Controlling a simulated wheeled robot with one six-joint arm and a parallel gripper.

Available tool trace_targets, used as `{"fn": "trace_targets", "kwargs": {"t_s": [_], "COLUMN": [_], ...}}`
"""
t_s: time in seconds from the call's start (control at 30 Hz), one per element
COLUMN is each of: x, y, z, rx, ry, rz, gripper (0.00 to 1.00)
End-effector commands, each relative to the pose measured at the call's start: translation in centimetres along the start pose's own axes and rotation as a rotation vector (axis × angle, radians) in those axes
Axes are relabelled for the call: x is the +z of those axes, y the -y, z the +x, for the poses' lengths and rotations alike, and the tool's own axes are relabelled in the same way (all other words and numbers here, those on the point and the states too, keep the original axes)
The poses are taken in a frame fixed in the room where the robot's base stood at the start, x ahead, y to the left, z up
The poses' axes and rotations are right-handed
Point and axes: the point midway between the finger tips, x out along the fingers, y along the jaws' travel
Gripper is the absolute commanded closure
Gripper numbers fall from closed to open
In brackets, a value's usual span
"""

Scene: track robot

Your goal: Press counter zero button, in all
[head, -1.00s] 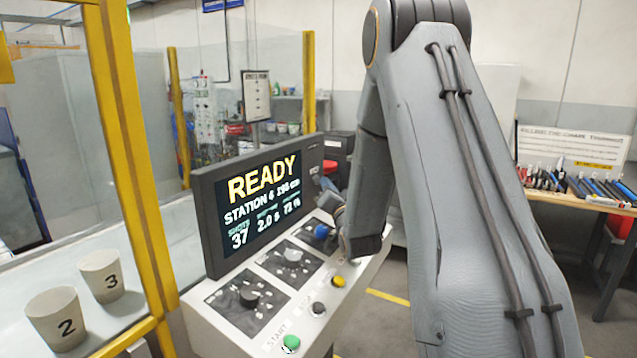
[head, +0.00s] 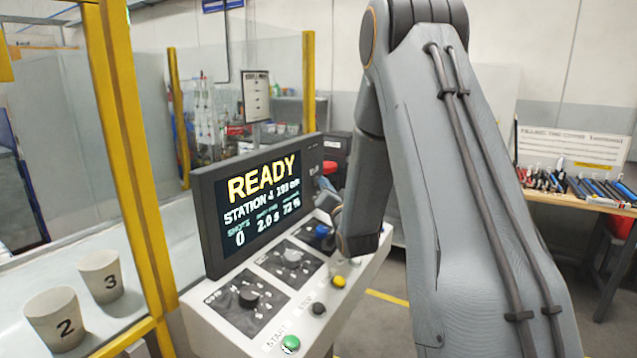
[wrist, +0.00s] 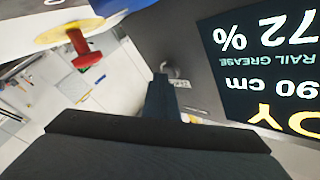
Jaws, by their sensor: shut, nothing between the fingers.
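The control console's screen (head: 262,205) reads READY, with 0 under SHOTS. My gripper (head: 326,187) is at the right edge of the screen's dark housing, above the sloping panel, partly hidden behind my wrist. In the wrist view my gripper (wrist: 162,88) is shut and empty, its dark tip right by a small grey round fitting (wrist: 177,72) on the housing. Whether they touch, I cannot tell. The fitting's label is too small to read, so I cannot tell if it is the counter zero button.
The panel carries a green START button (head: 291,343), a black button (head: 319,309), a yellow button (head: 339,282) and dials. A red mushroom button (wrist: 88,58) on a yellow base shows in the wrist view. Cups 2 (head: 55,322) and 3 (head: 101,277) stand left behind a yellow frame.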

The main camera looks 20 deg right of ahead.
Motion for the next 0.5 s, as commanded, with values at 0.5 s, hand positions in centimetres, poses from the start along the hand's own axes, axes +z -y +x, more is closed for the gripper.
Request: {"fn": "trace_targets", "kwargs": {"t_s": [0.5], "x": [-0.9], "y": [-0.9], "z": [-1.2], "rx": [-0.001], "ry": [0.000], "rz": [0.000], "gripper": [1.00]}}
